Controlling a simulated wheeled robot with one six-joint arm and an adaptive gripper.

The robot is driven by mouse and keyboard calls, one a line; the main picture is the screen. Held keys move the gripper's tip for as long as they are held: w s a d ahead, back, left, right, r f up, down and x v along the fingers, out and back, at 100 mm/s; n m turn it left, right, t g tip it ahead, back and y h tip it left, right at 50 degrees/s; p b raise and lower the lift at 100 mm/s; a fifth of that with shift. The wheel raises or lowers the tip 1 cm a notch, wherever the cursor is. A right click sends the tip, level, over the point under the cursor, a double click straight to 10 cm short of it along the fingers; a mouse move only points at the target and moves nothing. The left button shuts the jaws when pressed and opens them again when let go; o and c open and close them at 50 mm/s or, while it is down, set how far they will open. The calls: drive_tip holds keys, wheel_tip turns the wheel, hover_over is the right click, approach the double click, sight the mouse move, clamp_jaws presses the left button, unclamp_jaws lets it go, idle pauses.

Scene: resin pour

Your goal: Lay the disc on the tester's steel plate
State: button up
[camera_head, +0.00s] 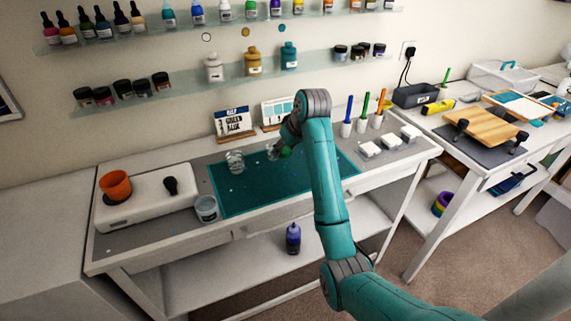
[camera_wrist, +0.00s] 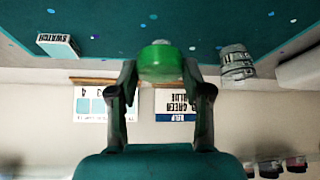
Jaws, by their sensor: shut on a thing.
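My gripper (camera_head: 280,150) is above the back part of the teal mat (camera_head: 235,200). In the wrist view my gripper (camera_wrist: 160,75) is shut on a green disc (camera_wrist: 160,65), which looks like a short, thick cylinder between the fingertips. In the head view only a small green patch of the disc (camera_head: 286,153) shows beside my arm. A small pale thing shows just beyond the disc in the wrist view; I cannot tell what it is. I cannot make out the tester or its steel plate for certain in either view.
A clear cup (camera_head: 235,160) stands near the gripper, and a labelled tub (camera_head: 206,208) by the mat's left edge. A white appliance (camera_head: 148,203) carries an orange cup (camera_head: 115,186). Cards (camera_head: 233,124) stand behind the mat. White blocks (camera_head: 370,149) lie at right. Bottle shelves hang above.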

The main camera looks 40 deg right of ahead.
sight(281, 167)
drive_tip(key=shift+w+a+f, duration=0.1)
drive_tip(key=shift+f, duration=2.85)
drive_tip(key=shift+f, duration=0.1)
drive_tip(key=o, duration=1.1)
drive_tip(key=shift+o, duration=0.2)
